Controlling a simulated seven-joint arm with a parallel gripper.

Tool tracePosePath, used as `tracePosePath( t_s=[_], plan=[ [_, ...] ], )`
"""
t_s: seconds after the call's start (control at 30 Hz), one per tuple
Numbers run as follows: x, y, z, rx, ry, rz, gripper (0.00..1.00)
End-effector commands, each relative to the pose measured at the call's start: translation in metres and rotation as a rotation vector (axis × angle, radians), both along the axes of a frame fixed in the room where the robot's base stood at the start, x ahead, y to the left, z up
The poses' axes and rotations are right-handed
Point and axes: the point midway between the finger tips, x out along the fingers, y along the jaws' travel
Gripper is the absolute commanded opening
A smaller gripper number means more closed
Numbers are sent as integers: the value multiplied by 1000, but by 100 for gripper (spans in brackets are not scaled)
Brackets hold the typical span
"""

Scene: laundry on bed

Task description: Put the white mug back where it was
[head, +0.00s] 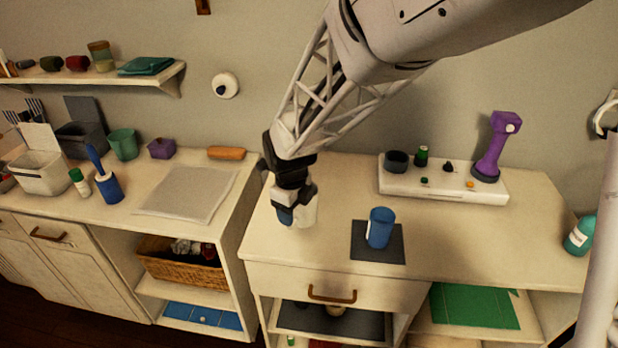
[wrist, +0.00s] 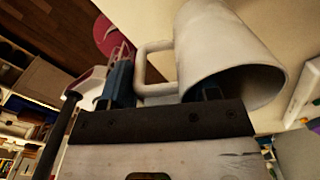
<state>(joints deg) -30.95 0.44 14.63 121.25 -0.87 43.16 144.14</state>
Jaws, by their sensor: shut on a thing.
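The white mug (head: 308,213) is in my gripper (head: 293,219), over the left part of the right-hand cabinet's top. In the wrist view the white mug (wrist: 222,45) lies across the picture, with its opening toward the lower right and its handle to the left. My gripper (wrist: 165,90) is shut on it there, one blue-padded finger by the handle and the other at the mug's rim. Whether the mug touches the top is unclear. A blue mug (head: 380,227) stands upright on a dark square mat (head: 364,252), to the right of my gripper.
A white tray (head: 440,187) with a purple device (head: 495,145) and small items stands behind the mat. A teal bottle (head: 580,236) is at the right edge. The top around the mat is clear.

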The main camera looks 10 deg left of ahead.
Motion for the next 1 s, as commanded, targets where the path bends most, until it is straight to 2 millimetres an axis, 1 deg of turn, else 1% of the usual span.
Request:
tracePosePath(
  t_s=[0.17,0.27,0.4,0.53,1.0],
  plan=[
    [0,0,-2,0,0,0,16],
    [0,0,-10,-1,1,0,16],
    [0,0,-24,-1,2,0,16],
    [0,0,-33,0,0,0,16],
    [0,0,-37,0,0,0,16]
  ],
)
